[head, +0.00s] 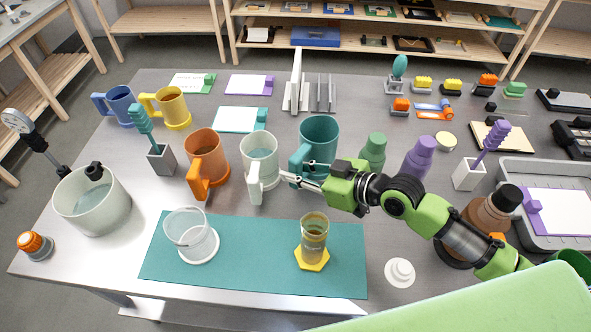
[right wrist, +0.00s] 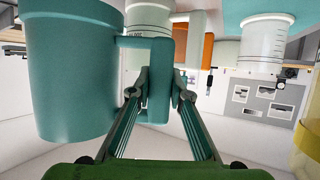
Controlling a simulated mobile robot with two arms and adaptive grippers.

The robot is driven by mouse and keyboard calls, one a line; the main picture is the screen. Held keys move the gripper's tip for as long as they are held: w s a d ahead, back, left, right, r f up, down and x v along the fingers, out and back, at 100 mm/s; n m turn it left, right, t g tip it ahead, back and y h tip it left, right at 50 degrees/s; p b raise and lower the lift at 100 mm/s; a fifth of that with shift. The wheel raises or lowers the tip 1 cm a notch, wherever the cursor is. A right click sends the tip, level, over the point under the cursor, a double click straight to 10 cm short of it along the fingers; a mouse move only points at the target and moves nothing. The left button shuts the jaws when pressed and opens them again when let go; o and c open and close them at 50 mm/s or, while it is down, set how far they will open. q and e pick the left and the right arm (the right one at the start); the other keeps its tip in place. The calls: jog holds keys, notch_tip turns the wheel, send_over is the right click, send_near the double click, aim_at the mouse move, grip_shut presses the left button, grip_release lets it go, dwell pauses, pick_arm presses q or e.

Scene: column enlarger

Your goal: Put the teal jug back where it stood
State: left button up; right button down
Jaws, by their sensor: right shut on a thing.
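The teal jug (head: 319,139) is upright in the middle of the table in the head view, with its handle towards the front left. My right gripper (head: 288,178) reaches in from the right and is shut on the jug's handle. In the right wrist view the jug (right wrist: 75,75) fills the left side, and its handle (right wrist: 157,75) lies between the fingertips of the gripper (right wrist: 160,95). I cannot tell whether the jug's base touches the table. My left gripper is not in view.
A white jug (head: 260,155) stands close left of the gripper, with an orange jug (head: 207,155) beyond it. Green (head: 373,152) and purple (head: 418,158) bottles stand at the right. In front, a teal mat (head: 260,270) bears a clear beaker (head: 186,228) and an amber-filled glass (head: 314,235).

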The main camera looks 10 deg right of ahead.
aim_at(296, 188)
jog(key=shift+f+b, duration=2.1)
jog(key=shift+f, duration=0.6)
jog(key=shift+r+p, duration=0.1)
jog(key=shift+p, duration=0.2)
jog(key=shift+f+b, duration=0.6)
jog(key=shift+f, duration=0.1)
jog(key=c, duration=1.8)
grip_release()
